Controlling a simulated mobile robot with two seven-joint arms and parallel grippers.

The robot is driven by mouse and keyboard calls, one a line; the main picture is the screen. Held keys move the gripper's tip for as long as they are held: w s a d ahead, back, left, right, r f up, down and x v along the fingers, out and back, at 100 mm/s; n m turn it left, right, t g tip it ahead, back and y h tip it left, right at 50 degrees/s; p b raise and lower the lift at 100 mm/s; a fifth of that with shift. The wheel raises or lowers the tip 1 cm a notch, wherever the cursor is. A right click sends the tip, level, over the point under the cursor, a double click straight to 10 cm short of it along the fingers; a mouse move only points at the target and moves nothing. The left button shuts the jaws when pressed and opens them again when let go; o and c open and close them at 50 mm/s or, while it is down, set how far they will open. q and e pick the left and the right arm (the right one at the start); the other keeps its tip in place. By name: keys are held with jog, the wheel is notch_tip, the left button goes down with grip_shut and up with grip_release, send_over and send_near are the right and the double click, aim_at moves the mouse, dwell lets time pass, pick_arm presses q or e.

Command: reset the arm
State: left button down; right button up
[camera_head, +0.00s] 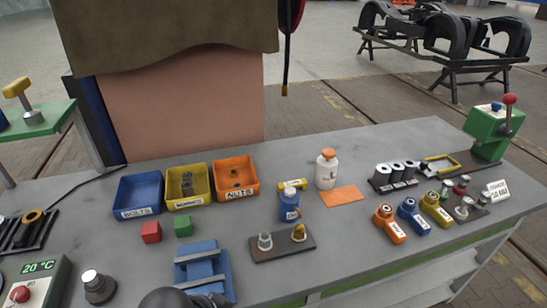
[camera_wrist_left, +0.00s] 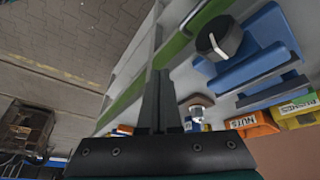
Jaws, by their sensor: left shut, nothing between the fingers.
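My left gripper (camera_wrist_left: 160,75) shows in the left wrist view, its two dark fingers together with nothing between them. It points along the front edge of the grey workbench (camera_wrist_left: 140,78), and I cannot tell its height over the bench. The vise also shows in the left wrist view (camera_wrist_left: 258,62). My right gripper is in neither view.
Blue (camera_head: 137,197), yellow (camera_head: 187,189) and orange (camera_head: 235,181) bins stand toward the back. A block with two fittings (camera_head: 282,247) lies right of the vise. A dark knob (camera_head: 97,287) stands left of it. A green lever press (camera_head: 490,132) is at the far right.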

pick_arm(q)
jog(key=s+a+n+y, duration=0.3)
jog(key=s+a+n, duration=0.2)
jog(key=s+a, duration=0.35)
notch_tip(320, 180, down, 27)
jog(key=g+b, duration=0.1)
jog(key=b, duration=0.5)
jog(key=s+a+f+b, duration=0.1)
jog(key=s+f+b, duration=0.2)
jog(key=s+f, duration=0.5)
jog(key=s+a+f+g+b, duration=0.1)
jog(key=s+a+f+b, duration=0.1)
jog(key=s+f, duration=0.6)
notch_tip(320, 180, down, 5)
jog(key=shift+s+r+m+g+b, duration=0.15)
jog(key=shift+s+m+g+b, duration=0.15)
jog(key=shift+m+b, duration=0.15)
